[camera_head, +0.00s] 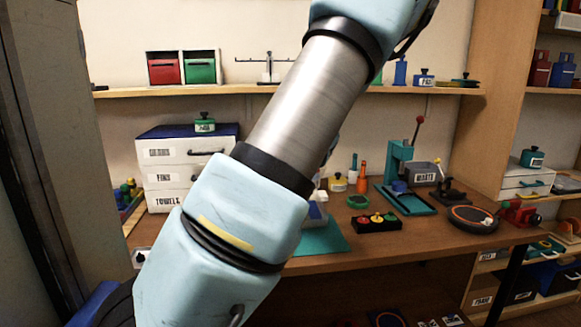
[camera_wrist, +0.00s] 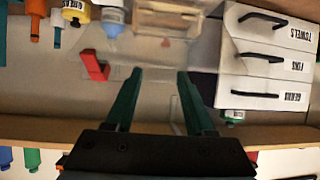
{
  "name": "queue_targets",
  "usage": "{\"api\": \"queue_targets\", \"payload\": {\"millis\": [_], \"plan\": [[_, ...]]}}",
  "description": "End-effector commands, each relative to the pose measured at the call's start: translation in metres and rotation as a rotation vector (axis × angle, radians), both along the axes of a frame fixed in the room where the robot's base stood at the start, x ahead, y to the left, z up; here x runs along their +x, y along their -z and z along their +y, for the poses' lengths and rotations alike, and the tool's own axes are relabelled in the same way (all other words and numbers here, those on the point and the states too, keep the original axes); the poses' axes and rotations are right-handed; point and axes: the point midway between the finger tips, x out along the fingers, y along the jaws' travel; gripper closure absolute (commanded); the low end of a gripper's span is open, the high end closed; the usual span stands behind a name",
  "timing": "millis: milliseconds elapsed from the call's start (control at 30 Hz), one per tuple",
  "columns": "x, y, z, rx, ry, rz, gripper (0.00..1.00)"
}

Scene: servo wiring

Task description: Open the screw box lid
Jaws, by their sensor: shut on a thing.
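In the wrist view, my gripper (camera_wrist: 160,73) has its two green fingers spread apart, with a thin, clear, see-through panel between their tips. This panel appears to be the screw box lid (camera_wrist: 165,82); its edges are faint. Beyond it, at the top of the view, is a light wooden box (camera_wrist: 150,24) with a small red spot inside, apparently the screw box. The lid seems raised on the side towards me, but how far is hard to tell. In the head view, my arm hides my gripper and the box.
A white drawer unit (camera_head: 172,170) stands left on the bench, and its handles show at the right in the wrist view (camera_wrist: 265,65). A red block (camera_wrist: 94,66) lies near the box. A green mat (camera_head: 325,240), button panel (camera_head: 377,222) and teal press (camera_head: 400,180) are on the right.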

Motion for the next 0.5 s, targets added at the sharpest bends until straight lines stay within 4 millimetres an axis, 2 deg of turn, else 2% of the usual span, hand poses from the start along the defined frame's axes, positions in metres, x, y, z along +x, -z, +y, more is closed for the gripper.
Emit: {"api": "queue_targets", "payload": {"millis": [300,333,500], "plan": [[-0.0003,0.0004,-0.0011,0.0,0.002,0.001,1.0],[-0.0003,0.0004,-0.0011,0.0,0.002,0.001,0.43],[-0.0003,0.0004,-0.0008,0.0,0.001,0.001,0.24]]}}
